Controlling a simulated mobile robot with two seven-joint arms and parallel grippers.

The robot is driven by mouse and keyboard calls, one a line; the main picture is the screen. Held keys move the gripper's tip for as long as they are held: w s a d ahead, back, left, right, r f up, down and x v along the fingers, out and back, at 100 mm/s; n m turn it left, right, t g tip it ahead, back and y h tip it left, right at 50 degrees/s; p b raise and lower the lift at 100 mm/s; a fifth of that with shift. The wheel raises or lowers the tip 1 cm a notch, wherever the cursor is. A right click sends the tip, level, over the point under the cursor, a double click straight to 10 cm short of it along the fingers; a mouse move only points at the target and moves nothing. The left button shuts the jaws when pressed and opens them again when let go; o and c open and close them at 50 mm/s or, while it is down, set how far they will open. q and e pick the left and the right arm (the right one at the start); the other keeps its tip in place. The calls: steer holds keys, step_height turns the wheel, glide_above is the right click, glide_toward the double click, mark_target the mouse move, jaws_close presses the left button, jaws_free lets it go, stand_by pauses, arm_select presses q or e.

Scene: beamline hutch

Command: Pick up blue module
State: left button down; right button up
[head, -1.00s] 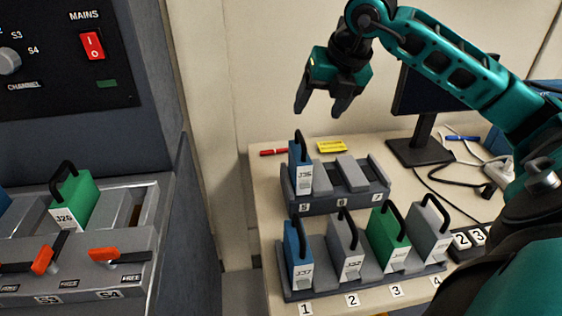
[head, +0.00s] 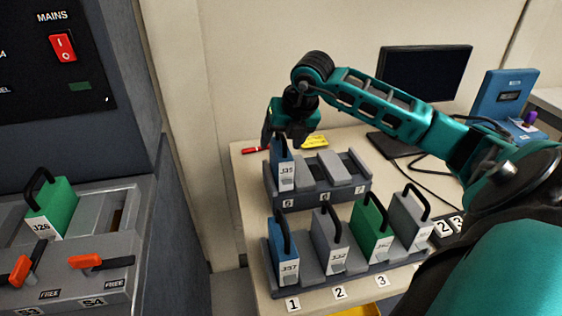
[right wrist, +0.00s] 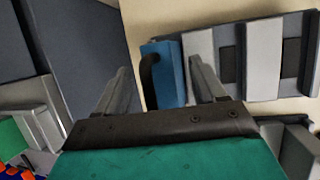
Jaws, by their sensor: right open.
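A second blue module, J37 (head: 277,258), stands at position 1 of the front rack (head: 310,283). My left gripper is not in view.
The front rack also holds a grey module J32 (head: 325,238), a green module (head: 365,232) and another grey module (head: 403,222). A red marker (head: 256,150) and yellow note (head: 315,141) lie behind the back rack. A monitor (head: 424,75) stands behind my right arm.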

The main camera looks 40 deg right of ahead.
steer(key=shift+c, duration=0.5)
steer(key=c, duration=1.1)
steer(key=shift+c, duration=0.3)
steer(key=shift+r, duration=0.1)
steer(key=shift+r, duration=0.2)
jaws_close()
step_height(320, 180, up, 19)
steer(key=p, duration=0.3)
steer(key=shift+r, duration=0.2)
